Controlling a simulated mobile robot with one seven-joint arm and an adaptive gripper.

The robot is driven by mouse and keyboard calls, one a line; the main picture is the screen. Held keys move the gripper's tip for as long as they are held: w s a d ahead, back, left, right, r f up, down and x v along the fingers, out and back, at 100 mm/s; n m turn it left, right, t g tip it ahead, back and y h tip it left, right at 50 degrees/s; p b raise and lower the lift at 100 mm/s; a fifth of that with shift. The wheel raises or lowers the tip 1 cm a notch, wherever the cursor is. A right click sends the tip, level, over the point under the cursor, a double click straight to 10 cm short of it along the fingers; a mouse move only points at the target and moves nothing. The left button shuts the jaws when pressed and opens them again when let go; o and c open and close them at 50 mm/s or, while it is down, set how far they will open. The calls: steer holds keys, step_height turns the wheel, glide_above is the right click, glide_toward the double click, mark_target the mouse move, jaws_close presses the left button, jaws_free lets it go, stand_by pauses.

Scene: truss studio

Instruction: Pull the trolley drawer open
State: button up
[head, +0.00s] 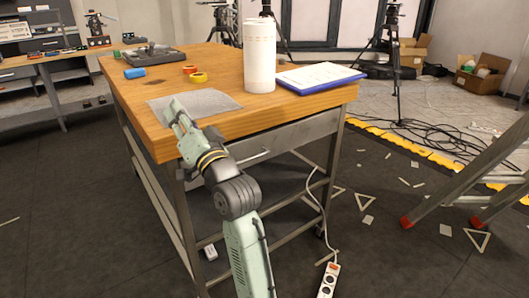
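The trolley (140,107) has a thick wooden top on a grey metal frame with open shelves below. Its grey metal drawer (291,140) sits just under the top and looks closed. A thin bar handle (253,159) shows on the drawer front, just right of my arm. The left part of the drawer front is hidden behind my arm. My gripper (175,104) appears in front of the near left part of the top, up and left of the handle and apart from it. Its fingers overlap each other in this view, so I cannot tell their opening.
A white cylinder (259,58), a blue clipboard (320,77), a grey sheet (203,104) and tape rolls (198,77) lie or stand on top. A power strip (328,282) with its cable lies on the floor front right. A ladder (480,178) stands at right.

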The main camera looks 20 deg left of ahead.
steer(key=w+d+f+m+g+h, duration=0.1)
steer(key=w+d+f+m+h, duration=0.4)
steer(key=w+d+f, duration=0.6)
steer(key=m+g+h+p, duration=0.1)
steer(key=m+g+p, duration=0.1)
steer(key=m, duration=0.3)
glide_toward(251, 159)
steer(key=p+x, duration=0.1)
steer(key=x, duration=0.9)
steer(key=shift+w+a, duration=0.25)
steer(key=shift+c, duration=0.6)
jaws_close()
